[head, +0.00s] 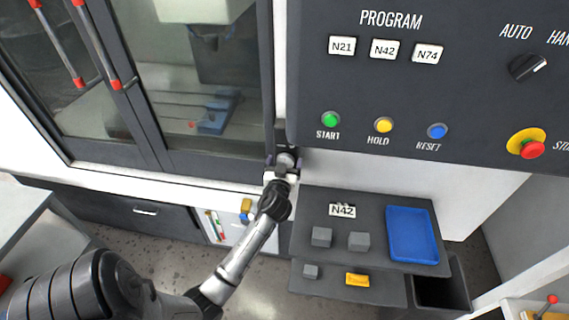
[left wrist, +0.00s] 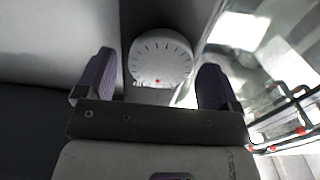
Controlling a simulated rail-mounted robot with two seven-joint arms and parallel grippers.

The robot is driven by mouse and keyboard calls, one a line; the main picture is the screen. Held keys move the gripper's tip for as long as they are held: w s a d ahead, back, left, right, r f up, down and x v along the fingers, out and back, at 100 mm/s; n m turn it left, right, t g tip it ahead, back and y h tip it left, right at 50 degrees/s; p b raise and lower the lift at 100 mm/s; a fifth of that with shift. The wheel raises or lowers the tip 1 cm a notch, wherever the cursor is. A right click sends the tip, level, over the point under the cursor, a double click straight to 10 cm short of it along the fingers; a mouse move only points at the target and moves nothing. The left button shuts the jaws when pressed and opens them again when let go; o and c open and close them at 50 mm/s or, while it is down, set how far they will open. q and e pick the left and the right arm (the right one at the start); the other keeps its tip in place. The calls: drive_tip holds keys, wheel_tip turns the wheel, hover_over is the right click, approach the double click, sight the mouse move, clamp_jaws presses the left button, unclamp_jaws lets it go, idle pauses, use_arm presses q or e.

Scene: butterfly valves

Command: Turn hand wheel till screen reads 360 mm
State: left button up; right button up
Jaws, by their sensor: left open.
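My left gripper (head: 284,158) is at the lower right corner of the machine's glass front, beside the dark control panel. In the left wrist view, the open gripper (left wrist: 157,62) has one purple finger on each side of a round white disc (left wrist: 160,52) with dark tick marks and a red dot. The disc lies between the fingers, apart from both as far as I can tell. I cannot tell whether it is the hand wheel. In the head view it is hidden behind my gripper. No screen with a reading shows. My right gripper is not in view.
The control panel (head: 450,80) has START, HOLD and RESET buttons and a red stop button (head: 533,148). Below it, a dark shelf (head: 310,215) holds grey blocks and a blue tray (head: 412,207). The glass doors (head: 100,130) are at the left.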

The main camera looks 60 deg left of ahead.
use_arm(q)
drive_tip(key=c, duration=0.9)
